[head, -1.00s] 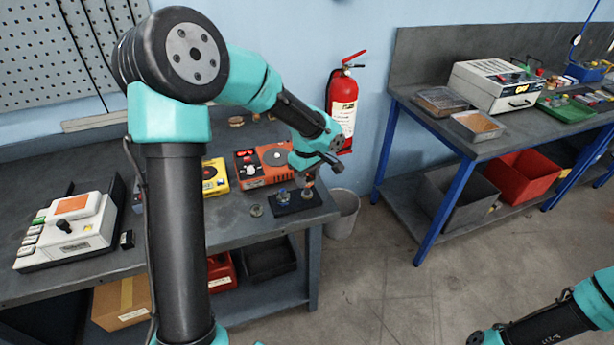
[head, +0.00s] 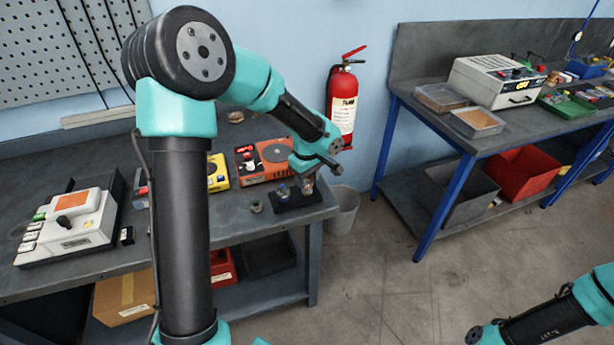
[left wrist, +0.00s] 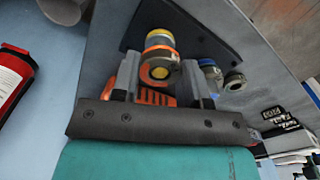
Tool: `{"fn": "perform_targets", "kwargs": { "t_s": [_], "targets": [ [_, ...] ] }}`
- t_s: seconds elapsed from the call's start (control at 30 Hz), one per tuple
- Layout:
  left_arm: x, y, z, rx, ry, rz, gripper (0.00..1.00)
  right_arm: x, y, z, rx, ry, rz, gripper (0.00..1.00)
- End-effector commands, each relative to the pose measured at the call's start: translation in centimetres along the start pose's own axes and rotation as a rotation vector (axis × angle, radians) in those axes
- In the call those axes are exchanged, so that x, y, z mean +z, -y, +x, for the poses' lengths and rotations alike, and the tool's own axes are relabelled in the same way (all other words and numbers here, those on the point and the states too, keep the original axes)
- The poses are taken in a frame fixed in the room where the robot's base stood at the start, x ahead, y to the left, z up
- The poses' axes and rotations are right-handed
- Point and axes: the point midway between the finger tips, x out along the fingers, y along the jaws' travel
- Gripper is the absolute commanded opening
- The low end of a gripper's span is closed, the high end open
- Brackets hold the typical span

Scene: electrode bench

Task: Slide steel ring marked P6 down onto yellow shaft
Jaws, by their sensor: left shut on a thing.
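My left gripper (head: 308,182) points down over the black base plate (head: 298,205) near the bench's right end. In the left wrist view its fingers (left wrist: 160,82) are shut on a shiny steel ring (left wrist: 160,55) with orange tints. The yellow shaft (left wrist: 158,37) shows in line with the ring, at the plate. I cannot tell how far the ring is around the shaft, and no P6 mark is readable. A blue shaft (head: 283,190) stands beside it on the plate. Another small ring (head: 255,207) lies on the bench to the left. My right gripper is out of view.
An orange device (head: 262,163) and a yellow one (head: 217,172) stand behind the plate. A white keyed unit (head: 75,222) sits at the left. A bin (head: 343,212) stands past the bench's right edge, near a fire extinguisher (head: 342,105).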

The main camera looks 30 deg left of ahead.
Motion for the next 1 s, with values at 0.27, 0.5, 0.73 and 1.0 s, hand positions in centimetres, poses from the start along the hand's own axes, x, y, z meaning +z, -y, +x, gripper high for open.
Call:
{"fn": "perform_targets", "kwargs": {
  "t_s": [0.27,0.5,0.73,1.0],
  "targets": [
    [-0.02,0.0,0.02,0.001,0.0,0.0,0.42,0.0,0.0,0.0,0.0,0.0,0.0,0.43],
    [-0.02,0.0,0.01,0.001,0.0,-0.001,0.66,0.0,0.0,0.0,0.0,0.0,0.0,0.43],
    [-0.01,0.01,0.02,0.0,0.0,-0.001,0.72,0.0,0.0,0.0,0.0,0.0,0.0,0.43],
    [-0.02,0.0,0.02,0.0,0.0,-0.001,0.92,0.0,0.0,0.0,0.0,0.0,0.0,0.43]
  ]
}}
